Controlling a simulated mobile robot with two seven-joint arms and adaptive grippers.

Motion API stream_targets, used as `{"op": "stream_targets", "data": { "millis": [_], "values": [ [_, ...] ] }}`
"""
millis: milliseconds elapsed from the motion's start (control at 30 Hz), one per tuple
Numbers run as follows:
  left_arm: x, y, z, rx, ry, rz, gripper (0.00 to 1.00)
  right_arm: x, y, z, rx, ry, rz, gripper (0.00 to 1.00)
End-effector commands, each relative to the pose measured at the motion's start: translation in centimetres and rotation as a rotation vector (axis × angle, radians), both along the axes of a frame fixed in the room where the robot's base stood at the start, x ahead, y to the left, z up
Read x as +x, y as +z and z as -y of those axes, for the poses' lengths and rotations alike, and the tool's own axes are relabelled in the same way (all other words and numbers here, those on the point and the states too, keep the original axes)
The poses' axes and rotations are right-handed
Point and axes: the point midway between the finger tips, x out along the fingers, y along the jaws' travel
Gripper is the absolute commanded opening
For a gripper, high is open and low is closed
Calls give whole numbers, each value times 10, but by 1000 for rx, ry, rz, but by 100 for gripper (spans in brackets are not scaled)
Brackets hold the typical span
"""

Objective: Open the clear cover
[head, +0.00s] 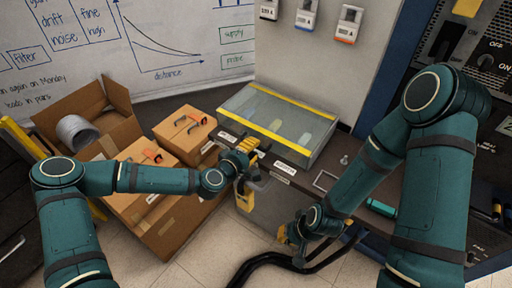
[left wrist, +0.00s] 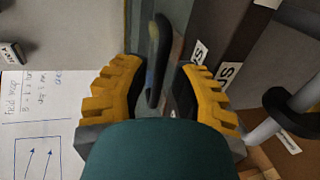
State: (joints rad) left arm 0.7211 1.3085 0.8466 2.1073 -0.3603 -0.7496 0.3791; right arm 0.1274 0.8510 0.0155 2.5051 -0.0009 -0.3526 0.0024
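The clear cover (head: 262,108) is a see-through box lid with yellow strips, lying closed on the bench in the head view. Pale shapes show dimly beneath it. My left gripper (head: 245,150) is at the cover's front left edge. In the left wrist view its yellow fingers (left wrist: 157,90) are spread, with a dark upright handle (left wrist: 158,60) between them and a gap on each side. My right gripper (head: 290,238) hangs low in front of the bench, away from the cover. Its fingertips are too small to read.
Cardboard boxes (head: 180,135) stand left of the cover, some with orange-handled tools on top. An open carton (head: 110,128) holds a grey roll. A metal frame (head: 325,180) and a teal cylinder (head: 381,208) lie on the bench at right. Black cables (head: 258,262) lie near my right gripper.

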Motion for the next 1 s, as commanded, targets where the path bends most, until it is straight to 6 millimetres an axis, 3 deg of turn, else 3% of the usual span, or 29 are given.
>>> {"op": "stream_targets", "data": {
  "millis": [200, 533, 567, 600, 633, 1000],
  "values": [
    [15, -4, 11, 1, -1, 0, 25, 1, -3, 0, 0, -1, 2, 0],
    [17, -5, 13, 0, -1, 0, 25, 1, -3, 0, 0, -1, 2, 0],
    [17, -5, 13, 0, -1, 0, 21, 1, -3, 0, 0, -1, 2, 0],
    [17, -5, 12, 0, -1, 0, 7, 1, -3, 0, 0, -1, 2, 0],
    [17, -5, 12, 0, -1, 0, 0, 1, -3, 0, 0, -1, 2, 0],
    [17, -1, 9, 6, 0, -7, 0, 0, 1, 0, 0, 0, 0, 0]
  ]
}}
